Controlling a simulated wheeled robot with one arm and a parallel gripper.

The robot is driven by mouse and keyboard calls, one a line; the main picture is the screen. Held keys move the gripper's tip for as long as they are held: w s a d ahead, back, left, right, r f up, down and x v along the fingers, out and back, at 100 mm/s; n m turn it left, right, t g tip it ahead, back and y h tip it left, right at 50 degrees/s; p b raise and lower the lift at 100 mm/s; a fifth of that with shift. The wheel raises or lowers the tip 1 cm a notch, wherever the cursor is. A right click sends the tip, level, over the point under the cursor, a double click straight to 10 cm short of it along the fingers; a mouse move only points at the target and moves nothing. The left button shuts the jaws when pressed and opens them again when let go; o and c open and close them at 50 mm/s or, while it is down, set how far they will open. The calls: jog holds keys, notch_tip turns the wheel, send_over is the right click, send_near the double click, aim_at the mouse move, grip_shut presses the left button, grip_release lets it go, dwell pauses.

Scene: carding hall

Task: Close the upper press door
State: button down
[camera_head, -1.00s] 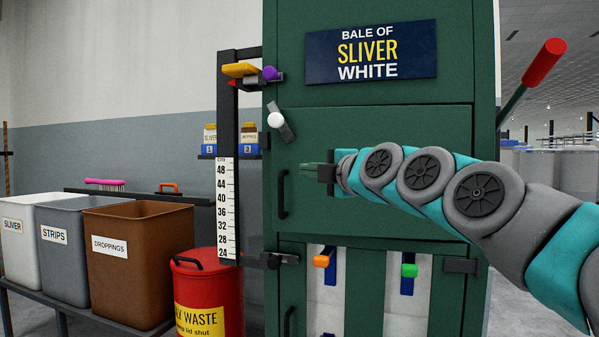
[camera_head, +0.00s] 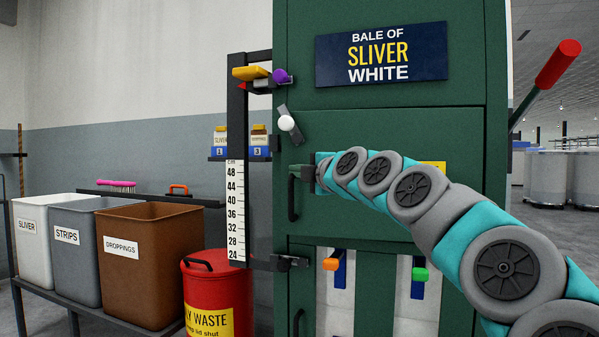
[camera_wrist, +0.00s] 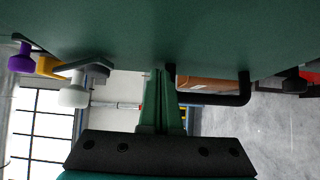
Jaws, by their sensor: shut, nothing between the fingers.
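The upper press door (camera_head: 390,220) is a green panel with a black bar handle (camera_head: 292,195) at its left edge. It looks about flush with the press front; I cannot tell whether a small gap remains. A latch with a white knob (camera_head: 287,123) sits tilted at the door's upper left corner; it also shows in the wrist view (camera_wrist: 72,95). My gripper (camera_head: 297,172) is shut and empty at the door's left edge, by the top of the handle. In the wrist view my gripper (camera_wrist: 163,100) points at the green face, between latch and handle. Contact is unclear.
Below the door are an orange knob (camera_head: 331,264), a green knob (camera_head: 420,274) and a dark catch (camera_head: 292,262). A height scale (camera_head: 236,210) stands left of the press. A red waste bin (camera_head: 213,290) and several sorting bins stand left. A red-handled lever (camera_head: 557,64) is at right.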

jog(key=w, duration=0.1)
jog(key=w+d+m+h, duration=0.1)
jog(key=w, duration=0.1)
jog(key=w+t+h+b, duration=0.1)
jog(key=w, duration=0.1)
jog(key=shift+d+r+m, duration=0.15)
jog(key=shift+m, duration=0.15)
jog(key=shift+w+d, duration=0.1)
dwell(0.3)
